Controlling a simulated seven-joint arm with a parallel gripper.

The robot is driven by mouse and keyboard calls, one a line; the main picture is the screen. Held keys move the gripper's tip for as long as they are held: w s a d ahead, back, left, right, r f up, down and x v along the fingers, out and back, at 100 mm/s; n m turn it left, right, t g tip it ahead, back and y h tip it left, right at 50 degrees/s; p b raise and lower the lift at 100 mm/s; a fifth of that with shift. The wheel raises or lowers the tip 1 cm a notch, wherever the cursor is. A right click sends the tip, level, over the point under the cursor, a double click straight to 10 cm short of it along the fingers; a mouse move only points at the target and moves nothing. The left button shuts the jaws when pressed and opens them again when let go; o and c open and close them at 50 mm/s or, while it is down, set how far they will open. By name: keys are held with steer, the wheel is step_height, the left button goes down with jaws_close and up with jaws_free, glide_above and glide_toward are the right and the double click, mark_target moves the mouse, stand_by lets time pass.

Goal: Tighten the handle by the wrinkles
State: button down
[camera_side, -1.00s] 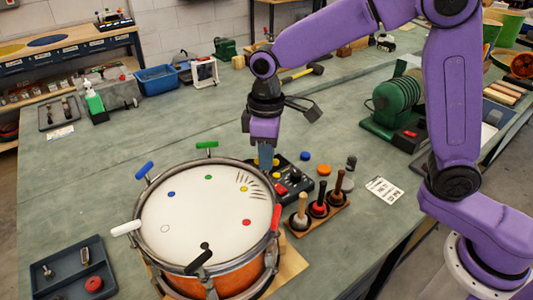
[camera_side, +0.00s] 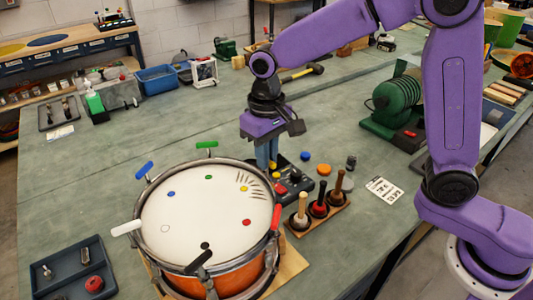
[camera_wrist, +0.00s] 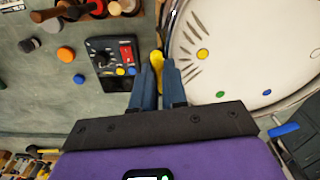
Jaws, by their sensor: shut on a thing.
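The drum (camera_side: 200,225) has a white head with dark wrinkles (camera_side: 246,185) beside a yellow dot at its far right; the wrinkles also show in the wrist view (camera_wrist: 190,62). Coloured handles ring the rim: blue (camera_side: 144,170), green (camera_side: 206,144), white (camera_side: 126,228), black (camera_side: 199,262) and red (camera_side: 275,218). The yellow handle (camera_wrist: 157,60) by the wrinkles sits between my fingertips in the wrist view. My gripper (camera_side: 267,163) points down at the rim there and is shut on that handle. The fingers mostly hide it in the side view.
A black control box (camera_side: 292,186) with buttons stands close beside my fingers. A wooden rack (camera_side: 320,215) of mallets is right of the drum. A dark tray (camera_side: 75,268) is at front left. Orange and blue discs lie beyond the box.

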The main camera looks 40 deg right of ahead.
steer(key=shift+m, duration=0.5)
steer(key=c, duration=1.2)
jaws_free()
steer(key=shift+o, duration=0.2)
steer(key=shift+r, duration=0.1)
step_height(320, 180, up, 17)
steer(key=shift+r, duration=0.15)
